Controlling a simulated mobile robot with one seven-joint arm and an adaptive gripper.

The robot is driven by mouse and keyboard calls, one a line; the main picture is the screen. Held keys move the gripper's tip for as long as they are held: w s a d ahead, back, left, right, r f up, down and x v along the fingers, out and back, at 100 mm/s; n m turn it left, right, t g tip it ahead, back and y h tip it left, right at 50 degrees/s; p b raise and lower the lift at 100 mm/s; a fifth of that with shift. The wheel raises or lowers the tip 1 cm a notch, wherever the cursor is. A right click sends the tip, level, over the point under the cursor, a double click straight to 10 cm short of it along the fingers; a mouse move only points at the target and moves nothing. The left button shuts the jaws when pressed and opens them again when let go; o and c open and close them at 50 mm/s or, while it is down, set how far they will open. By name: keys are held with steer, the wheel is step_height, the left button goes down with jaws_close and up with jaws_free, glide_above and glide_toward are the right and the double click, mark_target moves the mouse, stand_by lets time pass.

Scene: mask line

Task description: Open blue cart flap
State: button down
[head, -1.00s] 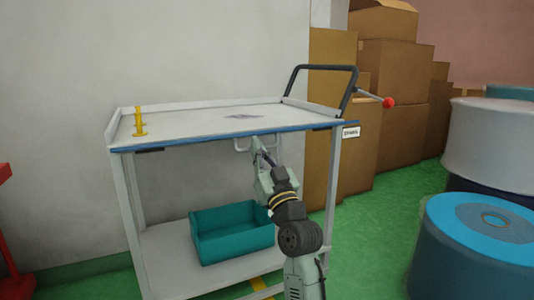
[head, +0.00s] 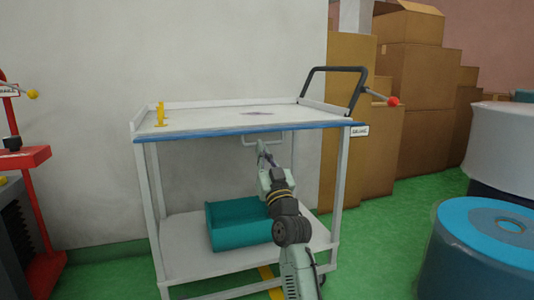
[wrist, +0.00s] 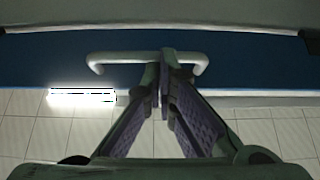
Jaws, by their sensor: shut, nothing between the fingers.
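The blue flap (head: 215,133) shows in the head view as a narrow strip along the front edge of the cart's top. A pale bar handle (head: 248,140) hangs just under it. In the wrist view the flap (wrist: 40,62) is a wide blue panel, with the white handle (wrist: 115,57) across it. My gripper (head: 261,146) is at the handle, under the flap. In the wrist view its fingertips (wrist: 164,58) are together and overlap the right part of the handle. Nothing shows between them. I cannot tell whether they touch the handle.
A teal bin (head: 225,235) sits on the cart's lower shelf (head: 180,250). A yellow piece (head: 160,116) stands on the top. A red stand (head: 35,160) is at left, cardboard boxes (head: 400,70) behind at right, and a blue drum (head: 480,260) at front right.

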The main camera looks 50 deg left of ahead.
stand_by(0.5)
step_height(320, 180, up, 10)
steer(key=s+d+r+g+h+p, duration=0.2)
steer(key=d+r+h+p, duration=0.35)
steer(key=p, duration=2.05)
steer(key=shift+y, duration=0.55)
steer(key=w+a+f+p, duration=0.1)
steer(key=a, duration=0.1)
steer(key=w+a+f+p, duration=0.1)
steer(key=a, duration=0.1)
steer(key=w+a+f, duration=0.1)
steer(key=a, duration=0.2)
steer(key=shift+w+f+p, duration=0.25)
steer(key=shift+w+p, duration=0.1)
steer(key=shift+p, duration=0.05)
steer(key=shift+f, duration=0.3)
steer(key=shift+f, duration=0.1)
